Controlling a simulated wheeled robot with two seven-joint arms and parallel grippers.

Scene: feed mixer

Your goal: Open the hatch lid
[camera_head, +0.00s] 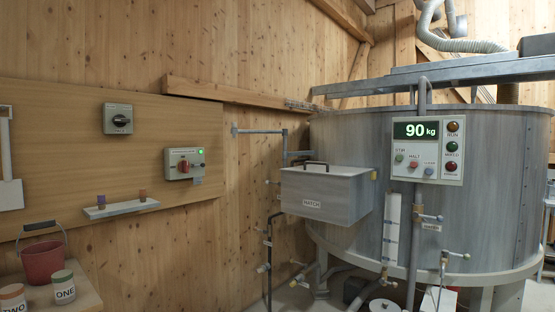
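The hatch (345,200) is a grey metal box with a label that reads "HATCH" on its front. It is fixed to the left side of the large round mixer tank (480,215). Its lid (335,171) lies flat on top and looks shut. A dark handle (314,163) stands up from the lid near its back. Neither of my grippers shows in the head view.
A control panel (428,150) reads "90 kg" right of the hatch. Pipes (268,250) with valves run below and left of it. A red bucket (44,260) and tins (64,287) stand on a bench at lower left. Switches (184,163) hang on the wooden wall.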

